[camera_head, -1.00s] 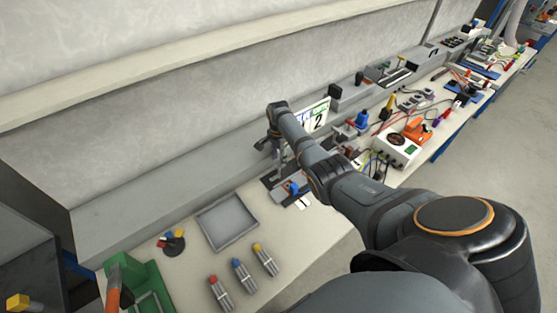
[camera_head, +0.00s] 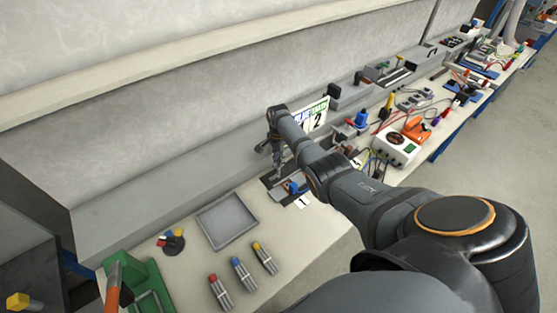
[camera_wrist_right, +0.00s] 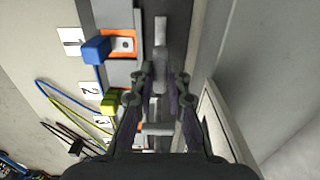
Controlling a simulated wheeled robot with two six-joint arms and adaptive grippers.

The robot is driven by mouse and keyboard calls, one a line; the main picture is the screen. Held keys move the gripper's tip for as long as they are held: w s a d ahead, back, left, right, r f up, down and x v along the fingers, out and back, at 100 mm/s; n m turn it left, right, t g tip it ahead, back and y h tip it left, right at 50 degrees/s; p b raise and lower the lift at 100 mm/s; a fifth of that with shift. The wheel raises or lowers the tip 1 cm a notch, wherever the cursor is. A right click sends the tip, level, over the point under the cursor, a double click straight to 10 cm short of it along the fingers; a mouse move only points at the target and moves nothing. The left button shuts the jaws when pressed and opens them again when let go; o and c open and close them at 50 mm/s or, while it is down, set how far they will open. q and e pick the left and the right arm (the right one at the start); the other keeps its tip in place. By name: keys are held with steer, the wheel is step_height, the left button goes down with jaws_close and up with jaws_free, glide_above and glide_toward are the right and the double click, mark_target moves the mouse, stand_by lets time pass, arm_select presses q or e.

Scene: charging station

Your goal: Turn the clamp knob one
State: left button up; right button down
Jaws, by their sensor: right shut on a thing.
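My right gripper (camera_head: 277,168) points down at the back of the bench, over the clamp station beside the label card 1 (camera_head: 302,202). In the right wrist view its fingers (camera_wrist_right: 164,82) are closed around a narrow grey bar-shaped piece (camera_wrist_right: 160,52), which looks like the clamp's knob or handle. Its lower part is hidden by the fingers. A blue block (camera_wrist_right: 97,50) on an orange-framed plate (camera_wrist_right: 123,45) sits to the left, level with label 1 (camera_wrist_right: 71,41). The blue block also shows in the head view (camera_head: 295,187). My left gripper is not in view.
A grey wall panel (camera_wrist_right: 240,70) is close on the right. An empty grey tray (camera_head: 227,220) and several capped rods (camera_head: 243,273) lie left of the station.

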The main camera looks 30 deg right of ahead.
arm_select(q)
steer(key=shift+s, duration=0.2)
arm_select(e)
steer(key=shift+n, duration=0.3)
steer(key=shift+r+n, duration=0.1)
steer(key=shift+n, duration=0.8)
steer(key=n+p, duration=0.1)
steer(key=n, duration=0.9)
steer(key=shift+n, duration=0.4)
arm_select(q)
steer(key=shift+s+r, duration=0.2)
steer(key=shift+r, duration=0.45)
arm_select(e)
steer(key=shift+n, duration=2.3)
steer(key=c, duration=1.3)
jaws_free()
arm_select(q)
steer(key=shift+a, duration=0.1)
